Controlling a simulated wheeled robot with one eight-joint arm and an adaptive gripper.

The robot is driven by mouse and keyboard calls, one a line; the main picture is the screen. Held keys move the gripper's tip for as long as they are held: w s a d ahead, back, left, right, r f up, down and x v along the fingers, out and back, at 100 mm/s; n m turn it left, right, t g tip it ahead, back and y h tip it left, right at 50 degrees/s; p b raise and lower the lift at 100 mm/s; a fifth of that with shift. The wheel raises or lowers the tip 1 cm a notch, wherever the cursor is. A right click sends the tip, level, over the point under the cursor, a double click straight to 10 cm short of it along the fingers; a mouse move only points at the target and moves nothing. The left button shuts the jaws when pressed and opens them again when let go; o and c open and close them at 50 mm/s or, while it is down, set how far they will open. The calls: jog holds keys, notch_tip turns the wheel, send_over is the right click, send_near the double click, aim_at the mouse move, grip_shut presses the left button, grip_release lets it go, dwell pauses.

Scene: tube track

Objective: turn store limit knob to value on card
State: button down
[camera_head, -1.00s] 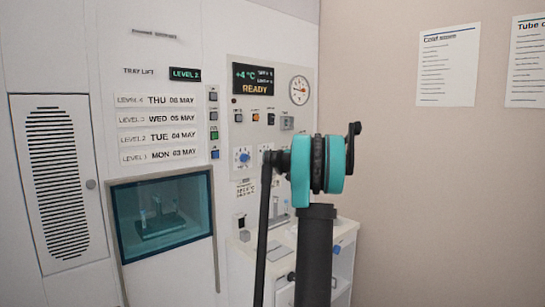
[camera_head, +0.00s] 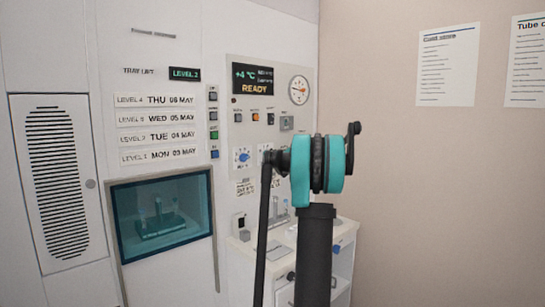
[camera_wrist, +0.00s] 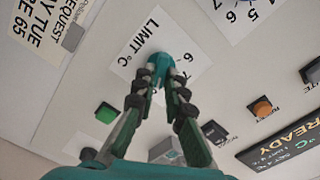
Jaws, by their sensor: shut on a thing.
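The store limit knob (camera_wrist: 161,60) is a blue-teal knob on a white plate marked LIMIT °C (camera_wrist: 138,44) in the wrist view. My gripper (camera_wrist: 160,76) is shut on it, one finger on each side. The fingers hide part of the knob and scale, and I cannot read its pointer. A printed card (camera_wrist: 52,28) at the upper left shows REQUEST, TUE and 65, cut off by the frame edge. My arm hides the gripper and part of the plate there.
Another dial with a blue knob (camera_head: 242,155) is close to the left. Buttons, including an orange one (camera_wrist: 262,108) and a green one (camera_wrist: 106,112), surround the fingers. The display (camera_head: 253,79) reads +4 °C and READY. A gauge (camera_head: 299,90) is beside it.

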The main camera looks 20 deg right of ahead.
jog(key=c, duration=1.6)
grip_release()
jog(key=v, duration=1.2)
